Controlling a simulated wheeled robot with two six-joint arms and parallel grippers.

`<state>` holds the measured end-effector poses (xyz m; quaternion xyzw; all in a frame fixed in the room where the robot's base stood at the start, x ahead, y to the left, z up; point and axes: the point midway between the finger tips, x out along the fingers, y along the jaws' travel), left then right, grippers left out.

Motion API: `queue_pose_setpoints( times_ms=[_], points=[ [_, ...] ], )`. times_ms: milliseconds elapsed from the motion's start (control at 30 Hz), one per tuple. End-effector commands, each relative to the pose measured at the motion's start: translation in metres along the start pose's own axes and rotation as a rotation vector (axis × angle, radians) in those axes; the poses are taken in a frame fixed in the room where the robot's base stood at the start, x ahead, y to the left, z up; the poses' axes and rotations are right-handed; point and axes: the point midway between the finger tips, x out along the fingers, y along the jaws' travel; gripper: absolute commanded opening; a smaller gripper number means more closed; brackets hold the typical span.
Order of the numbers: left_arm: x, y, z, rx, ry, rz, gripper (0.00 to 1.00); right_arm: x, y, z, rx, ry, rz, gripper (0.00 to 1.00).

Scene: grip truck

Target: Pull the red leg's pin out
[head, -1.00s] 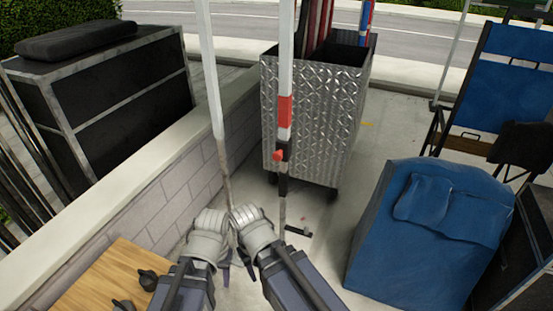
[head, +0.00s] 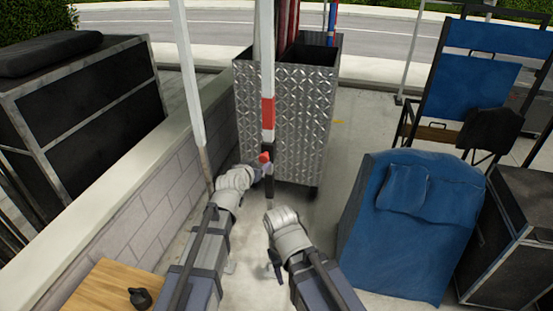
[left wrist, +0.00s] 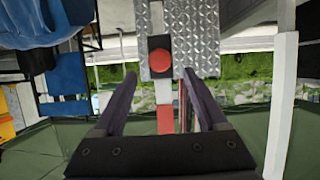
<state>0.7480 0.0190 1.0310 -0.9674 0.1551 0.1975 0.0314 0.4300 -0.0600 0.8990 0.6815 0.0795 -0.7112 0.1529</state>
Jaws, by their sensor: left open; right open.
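The red leg (head: 267,115) is an upright white pole with a red band and a black lower part. Its pin has a round red knob (head: 264,157) below the band. My left gripper (head: 258,173) is open just below and left of the knob. In the left wrist view, the red knob (left wrist: 160,61) shows between and beyond the spread fingers, with the red band (left wrist: 165,120) nearer the gripper base; no contact is visible. My right gripper (head: 270,214) is open and lower, near the leg's foot, its fingers mostly hidden by its own hand.
A plain white pole (head: 190,85) stands left of the leg. A diamond-plate metal cart (head: 300,120) stands close behind. A low block wall (head: 135,205) runs along the left, and a blue covered box (head: 400,235) stands at right. A wooden tabletop (head: 105,285) is at lower left.

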Motion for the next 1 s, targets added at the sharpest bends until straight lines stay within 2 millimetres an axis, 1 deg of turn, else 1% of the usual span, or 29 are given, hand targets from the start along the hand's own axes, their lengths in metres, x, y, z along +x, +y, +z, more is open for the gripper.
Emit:
queue_pose_setpoints(
  times_ms=[67, 267, 367, 467, 700, 800, 900, 1000],
  points=[
    [0.001, -0.002, -0.003, -0.002, 0.012, -0.004, 0.75, 0.000, 0.000, 0.000, 0.000, 0.000, 0.000, 0.50],
    [0.005, -0.002, -0.003, -0.001, 0.012, -0.004, 0.75, 0.002, 0.000, 0.000, 0.000, 0.000, 0.000, 0.50],
    [0.013, -0.002, -0.002, -0.001, 0.011, -0.004, 0.75, 0.006, -0.001, 0.000, 0.000, 0.000, 0.000, 0.50],
    [0.026, -0.002, -0.002, 0.000, 0.011, -0.003, 0.75, 0.011, -0.001, -0.001, 0.000, 0.000, 0.000, 0.50],
    [0.064, -0.002, -0.002, -0.001, 0.011, -0.002, 0.75, 0.026, -0.003, -0.002, 0.000, 0.000, 0.000, 0.50],
    [0.075, -0.002, -0.002, -0.001, 0.011, -0.002, 0.75, 0.029, -0.003, -0.002, 0.000, 0.000, 0.000, 0.50],
    [0.079, -0.001, -0.003, 0.000, 0.011, -0.002, 0.75, 0.030, -0.003, -0.002, 0.000, 0.000, 0.000, 0.50],
    [0.079, -0.001, -0.003, -0.001, 0.011, -0.002, 0.75, 0.030, -0.003, -0.002, 0.000, 0.000, 0.000, 0.50]
  ],
)
